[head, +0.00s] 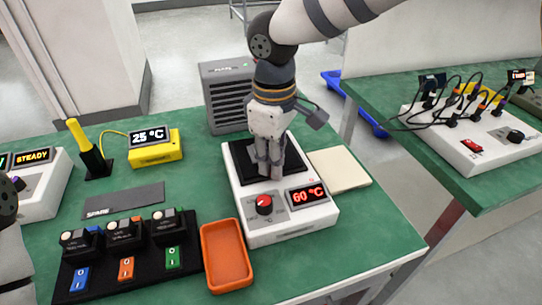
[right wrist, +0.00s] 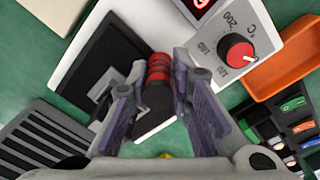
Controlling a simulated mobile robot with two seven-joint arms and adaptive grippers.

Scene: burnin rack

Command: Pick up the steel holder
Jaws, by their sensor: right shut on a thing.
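My right gripper (head: 269,172) points down over the black top plate (head: 242,163) of the white 60 °C heater. In the right wrist view, its two fingers (right wrist: 160,82) are shut on a black upright grip with red bands (right wrist: 158,72). This grip seems to be part of the steel holder, whose grey metal (right wrist: 104,86) shows beside it against the black plate. Whether the holder touches the plate I cannot tell. In the head view the fingers hide most of it. Only parts of my left arm show at the left edge; its gripper is out of view.
An orange tray (head: 227,256) and a black switch board (head: 68,286) stand at the front. A grey ribbed box (head: 228,97) is behind the heater. A yellow 25 °C display (head: 155,148) stands left, a cream pad (head: 340,169) right. A second bench (head: 455,160) carries wired equipment.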

